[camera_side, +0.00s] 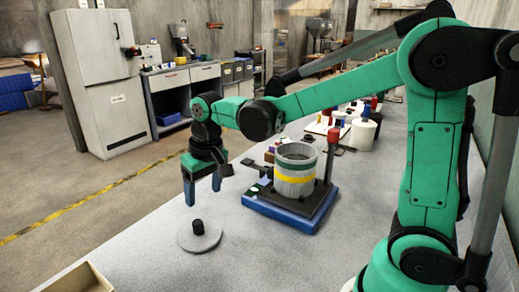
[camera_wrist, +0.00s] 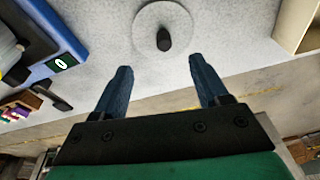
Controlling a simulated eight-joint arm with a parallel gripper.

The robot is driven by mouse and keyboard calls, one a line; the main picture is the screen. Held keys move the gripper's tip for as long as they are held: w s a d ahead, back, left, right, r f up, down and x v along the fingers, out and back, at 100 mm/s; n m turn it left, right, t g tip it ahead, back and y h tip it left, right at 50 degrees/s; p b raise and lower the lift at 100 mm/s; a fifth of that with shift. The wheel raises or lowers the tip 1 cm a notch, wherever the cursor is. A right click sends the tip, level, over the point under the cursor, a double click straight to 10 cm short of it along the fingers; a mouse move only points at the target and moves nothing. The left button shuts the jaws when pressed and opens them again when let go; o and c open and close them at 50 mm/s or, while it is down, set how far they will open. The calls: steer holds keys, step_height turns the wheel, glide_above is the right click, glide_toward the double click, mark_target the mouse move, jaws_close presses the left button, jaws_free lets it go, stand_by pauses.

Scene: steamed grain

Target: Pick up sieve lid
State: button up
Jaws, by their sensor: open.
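The sieve lid (camera_side: 200,241) is a flat grey disc lying on the grey table, with a black knob (camera_side: 198,227) standing at its middle. In the wrist view the lid (camera_wrist: 148,26) is at the top, ahead of the fingertips, and its dark knob (camera_wrist: 163,39) lies roughly between the two finger lines. My gripper (camera_side: 203,197) is open and empty, pointing down above the lid, with clear space between fingertips and knob. Its two blue fingers also show in the wrist view (camera_wrist: 165,72). Nothing of the lid is hidden in the side view except under the knob.
A grey sieve stack (camera_side: 295,184) with green and yellow bands stands on a blue-based device (camera_side: 285,213) right of the lid. A beige box (camera_side: 82,281) sits at the front left. Bottles and small parts lie behind the stack. The table around the lid is clear.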

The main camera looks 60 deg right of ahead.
steer(key=g, duration=0.2)
glide_above(197, 221)
steer(key=shift+m, duration=0.3)
step_height(197, 221, down, 5)
steer(key=shift+r, duration=0.15)
steer(key=shift+f, duration=2.9)
jaws_close()
